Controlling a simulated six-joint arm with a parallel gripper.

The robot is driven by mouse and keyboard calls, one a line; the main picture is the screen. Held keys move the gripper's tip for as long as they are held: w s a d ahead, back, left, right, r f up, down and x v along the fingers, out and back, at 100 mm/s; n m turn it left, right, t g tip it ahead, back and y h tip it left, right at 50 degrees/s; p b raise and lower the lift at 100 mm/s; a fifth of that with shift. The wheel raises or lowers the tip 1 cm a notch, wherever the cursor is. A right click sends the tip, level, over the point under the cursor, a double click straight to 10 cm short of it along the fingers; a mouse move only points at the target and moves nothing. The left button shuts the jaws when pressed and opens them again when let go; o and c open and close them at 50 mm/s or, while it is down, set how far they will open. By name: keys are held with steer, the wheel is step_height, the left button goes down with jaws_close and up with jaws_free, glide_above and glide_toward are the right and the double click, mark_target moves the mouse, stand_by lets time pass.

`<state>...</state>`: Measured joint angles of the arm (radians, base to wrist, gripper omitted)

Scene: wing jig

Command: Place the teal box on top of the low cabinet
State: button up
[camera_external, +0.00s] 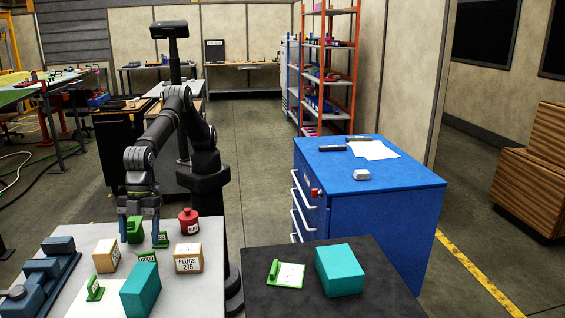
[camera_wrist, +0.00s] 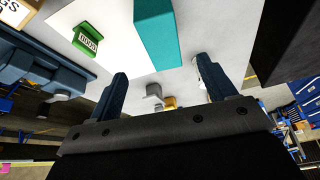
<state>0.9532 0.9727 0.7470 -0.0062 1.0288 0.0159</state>
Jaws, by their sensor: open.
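One teal box (camera_external: 141,290) stands on the light table near its front edge. A second teal box (camera_external: 340,270) sits on a dark top at the front, beside a green-and-white card holder. My gripper (camera_external: 140,234) is open over the light table, its two blue fingers apart and pointing down, farther back than the first teal box. A teal box also shows in the wrist view (camera_wrist: 155,32), beyond my open, empty fingers (camera_wrist: 162,66). A blue drawer cabinet (camera_external: 385,200) stands at the right; the dark-topped unit (camera_external: 262,300) is lower.
Near my gripper are a green block (camera_external: 135,229), a red canister (camera_external: 188,221), a "PLUGS" box (camera_external: 188,258), another tan box (camera_external: 106,257) and green label holders. A dark blue fixture (camera_external: 40,275) fills the table's left. The blue cabinet's top holds papers and small items.

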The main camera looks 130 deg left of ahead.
steer(key=shift+v, duration=1.25)
steer(key=o, duration=0.4)
steer(key=shift+a+r, duration=0.15)
steer(key=shift+r, duration=0.25)
